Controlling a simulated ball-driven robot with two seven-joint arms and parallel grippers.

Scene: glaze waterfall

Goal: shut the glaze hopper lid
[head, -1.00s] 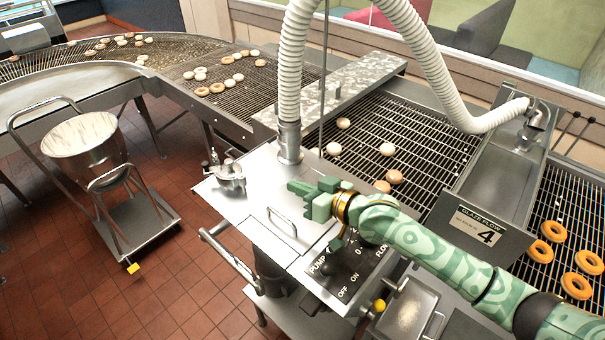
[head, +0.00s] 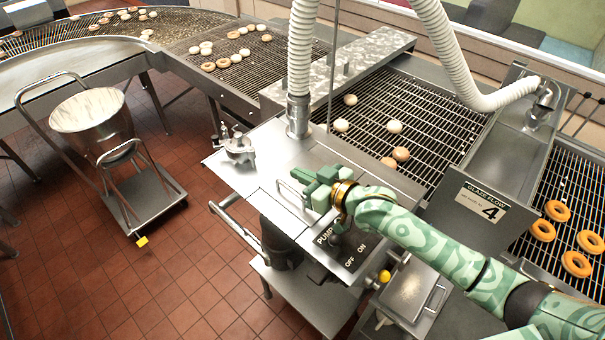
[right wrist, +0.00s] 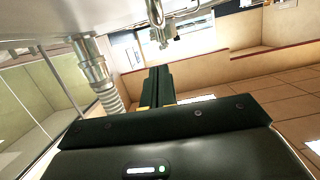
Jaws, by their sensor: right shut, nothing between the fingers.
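The glaze hopper lid (head: 271,200) is a steel panel in the hopper top, with a bar handle (head: 288,194) on it. In the head view it looks flat or nearly flat; I cannot tell if a small gap is left. My right gripper (head: 309,188) is shut and empty, just right of the handle, over the lid. I cannot tell whether it touches the handle or lid. The right wrist view shows its dark fingers (right wrist: 160,85) together, with the steel top above them in the picture. My left gripper is not in view.
A steel pipe with a white hose (head: 299,70) rises behind the lid. A valve fitting (head: 239,148) stands left of it. The pump control panel (head: 345,247) lies below my gripper. A wire conveyor (head: 420,115) with doughnuts is behind. A bucket cart (head: 95,120) stands left on open floor.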

